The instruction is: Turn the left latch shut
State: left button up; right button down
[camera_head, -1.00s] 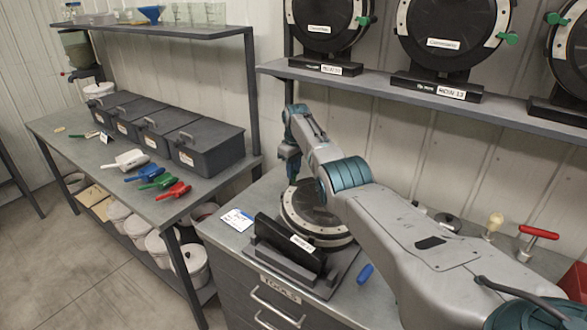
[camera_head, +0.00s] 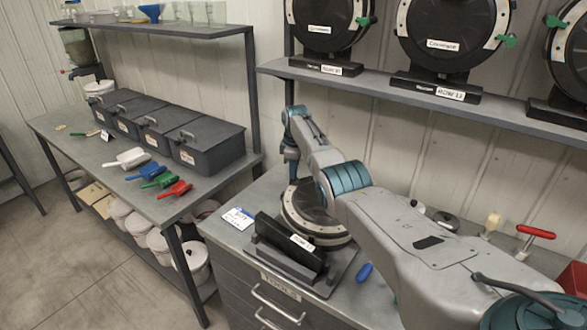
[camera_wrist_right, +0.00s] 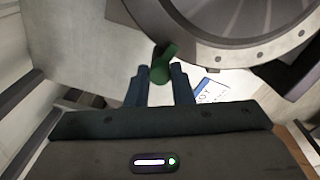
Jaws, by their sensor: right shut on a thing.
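The seed meter (camera_head: 312,222), a dark disc with a pale rim, sits in a black labelled stand (camera_head: 290,247) on the tool bench. In the right wrist view, the green left latch (camera_wrist_right: 163,66) is at the edge of the meter's rim (camera_wrist_right: 215,52). My right gripper (camera_wrist_right: 161,76) is shut on this latch, with one blue-grey finger on each side of it. In the head view, my right wrist hangs down at the meter's left side, and the fingertips and latch are hard to make out there. My left gripper is not in view.
A blue-and-white card (camera_head: 237,218) lies left of the stand. A blue-handled tool (camera_head: 364,272) lies to its right. More meters with green latches stand on the shelf (camera_head: 440,98) above. Coloured scoops (camera_head: 174,189) and grey bins (camera_head: 207,146) are on the left bench.

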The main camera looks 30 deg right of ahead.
jog(key=shift+r, duration=0.1)
jog(key=c, duration=1.3)
grip_release()
jog(key=shift+o, duration=0.2)
notch_tip(320, 180, up, 11)
jog(key=b, duration=0.3)
jog(key=shift+s+b, duration=0.3)
jog(key=shift+s, duration=0.1)
jog(key=shift+f, duration=0.2)
